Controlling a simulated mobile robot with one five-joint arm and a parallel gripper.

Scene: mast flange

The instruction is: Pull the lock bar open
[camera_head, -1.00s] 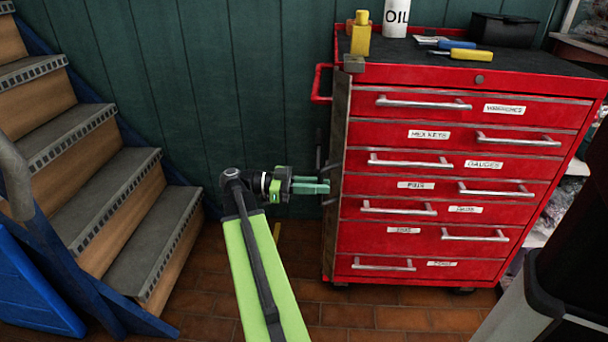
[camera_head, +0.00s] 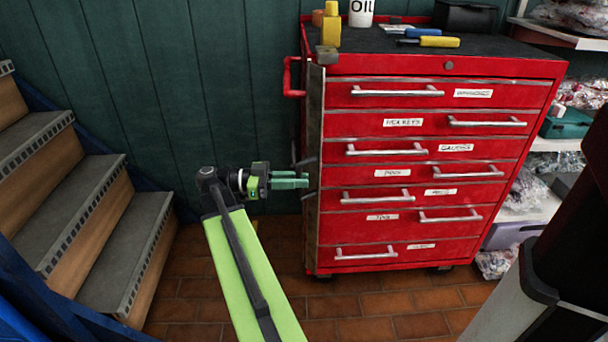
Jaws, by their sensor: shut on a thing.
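The lock bar (camera_head: 315,120) is a tall, narrow grey-brown strip standing upright along the left front edge of the red tool cabinet (camera_head: 440,70). A dark handle (camera_head: 306,163) sticks out to the left at about its mid-height. My gripper (camera_head: 303,180), with green fingers, comes from the left and is shut on the lock bar's handle. The fingertips hide part of the handle. The drawers beside the bar are all closed.
Wooden stairs with grey treads (camera_head: 100,230) rise at the left. A yellow bottle (camera_head: 331,25), an oil container (camera_head: 361,12) and screwdrivers (camera_head: 438,42) lie or stand on the cabinet top. Shelves with bagged goods are at the right. Tiled floor (camera_head: 380,310) is clear in front.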

